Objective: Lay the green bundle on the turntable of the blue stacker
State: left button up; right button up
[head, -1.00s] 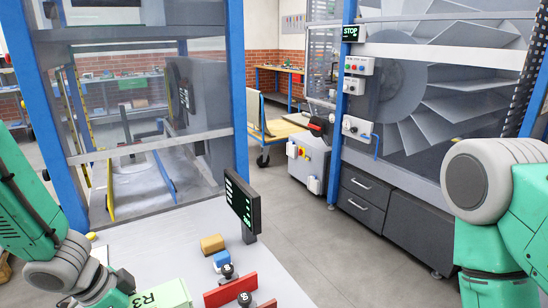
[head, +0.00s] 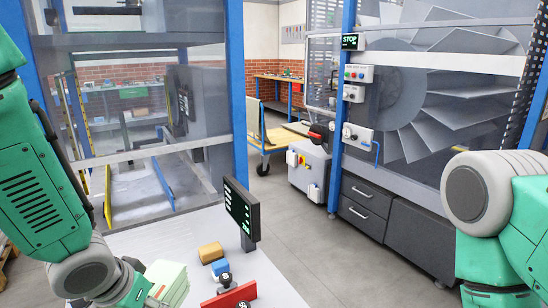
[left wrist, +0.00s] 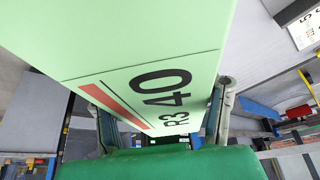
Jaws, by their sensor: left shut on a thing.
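The pale green bundle (head: 172,277) is at the bottom of the head view, low in front of me. In the left wrist view the bundle (left wrist: 130,35) fills the upper middle; its near face reads "R3 40" beside a red stripe. My left gripper (left wrist: 162,105) has one finger on each side of it and is shut on it. The blue-framed stacker (head: 238,90) stands at the left. Inside it is a grey plate (head: 140,195) between a yellow and a blue guide; I cannot tell surely whether this is the turntable. My right gripper is out of view; only my right arm shows.
A pale worktop (head: 190,235) lies before the stacker, with a dark display (head: 241,212), a brown block (head: 211,252), a blue-and-white block (head: 220,267) and a red plate (head: 228,296). A machine with a bladed wheel (head: 400,105) stands at right. Grey floor is clear between them.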

pick_arm(q)
jog(key=shift+s+r+n+y, duration=0.35)
jog(key=shift+s+n+y, duration=0.05)
jog(key=shift+n, duration=0.6)
jog(key=s+f, duration=0.4)
jog(key=f, duration=0.1)
jog(key=shift+s+f, duration=0.1)
jog(key=shift+s, duration=0.05)
jog(key=shift+s+f, duration=0.1)
jog(key=shift+f, duration=0.05)
